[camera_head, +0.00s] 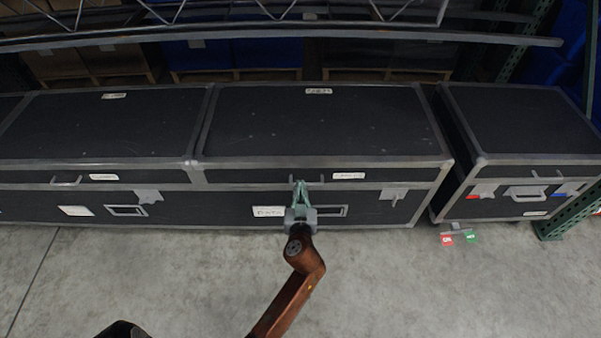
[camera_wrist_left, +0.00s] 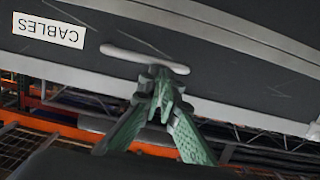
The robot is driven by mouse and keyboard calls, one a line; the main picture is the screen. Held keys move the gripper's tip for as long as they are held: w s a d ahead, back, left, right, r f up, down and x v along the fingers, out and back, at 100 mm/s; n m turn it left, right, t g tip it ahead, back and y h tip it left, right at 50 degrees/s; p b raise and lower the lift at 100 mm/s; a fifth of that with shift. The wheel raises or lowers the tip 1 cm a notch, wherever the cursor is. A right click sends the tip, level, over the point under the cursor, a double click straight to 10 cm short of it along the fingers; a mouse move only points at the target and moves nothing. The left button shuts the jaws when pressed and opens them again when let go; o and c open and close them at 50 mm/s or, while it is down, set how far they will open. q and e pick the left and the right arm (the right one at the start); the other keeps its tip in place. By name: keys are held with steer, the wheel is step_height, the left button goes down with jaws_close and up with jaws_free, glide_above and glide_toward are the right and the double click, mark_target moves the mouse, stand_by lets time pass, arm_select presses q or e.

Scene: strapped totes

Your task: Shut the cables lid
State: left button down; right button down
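The cables lid (camera_head: 315,125) is the dark, metal-edged lid of the middle case. It looks level on the case body (camera_head: 230,208); I cannot tell whether the seam is fully shut. Its white label (camera_head: 348,176) sits right of the lid handle; in the left wrist view the CABLES label (camera_wrist_left: 48,30) is upside down, left of the pale handle (camera_wrist_left: 145,59). My left gripper (camera_head: 299,186) is at this handle. In the left wrist view its green fingers (camera_wrist_left: 160,84) come together at the handle and look shut on it. My right gripper is not in view.
Another lidded case (camera_head: 105,125) stands close on the left. A smaller case (camera_head: 525,120) stands on the right across a narrow gap, with red and green tags (camera_head: 458,234) below it. A rack beam (camera_head: 290,30) runs behind. The floor in front (camera_head: 430,290) is clear.

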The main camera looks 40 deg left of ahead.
arm_select(q)
step_height(320, 180, up, 10)
stand_by(0.3)
steer(key=shift+w+a, duration=0.1)
